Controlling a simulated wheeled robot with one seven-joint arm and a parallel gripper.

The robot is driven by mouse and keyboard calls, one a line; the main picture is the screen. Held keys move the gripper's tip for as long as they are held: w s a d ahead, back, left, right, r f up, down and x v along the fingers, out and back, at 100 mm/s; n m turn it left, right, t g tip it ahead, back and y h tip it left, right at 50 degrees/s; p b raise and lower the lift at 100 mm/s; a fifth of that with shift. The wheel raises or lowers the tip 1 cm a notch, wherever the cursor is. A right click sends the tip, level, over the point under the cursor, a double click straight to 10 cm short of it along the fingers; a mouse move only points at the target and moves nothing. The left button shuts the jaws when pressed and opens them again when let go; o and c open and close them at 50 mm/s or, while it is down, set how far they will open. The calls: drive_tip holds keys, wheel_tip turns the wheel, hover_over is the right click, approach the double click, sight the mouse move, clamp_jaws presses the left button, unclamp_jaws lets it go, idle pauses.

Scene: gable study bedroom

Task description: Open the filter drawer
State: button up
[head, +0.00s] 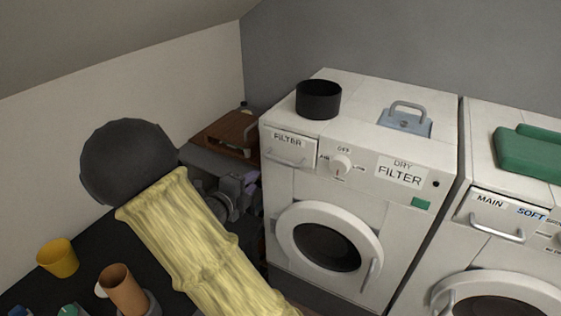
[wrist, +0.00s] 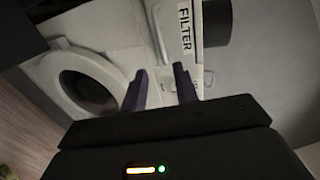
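The filter drawer (head: 290,147) is a white panel marked FILTER at the upper left of the white dryer's front (head: 375,205). It looks flush, and its bar handle (head: 286,159) runs along its lower part. In the wrist view the FILTER label (wrist: 185,30) stands on its side at the top, beyond my fingers. My gripper (head: 250,181) is left of the dryer, lower than the drawer. In the wrist view my gripper (wrist: 160,76) has its two purple fingers apart with nothing between them. It appears clear of the handle; the exact distance is hard to tell.
A black pot (head: 318,99) and a blue handled item (head: 405,120) are on the dryer. A knob (head: 341,165) is right of the drawer, the round door (head: 328,247) below. A second washer (head: 510,190) adjoins. A brown wooden item (head: 226,133) is behind my gripper.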

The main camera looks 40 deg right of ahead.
sight(280, 161)
drive_tip(key=p+x, duration=0.3)
drive_tip(key=x, duration=1.4)
drive_tip(key=shift+w+d, duration=0.15)
clamp_jaws()
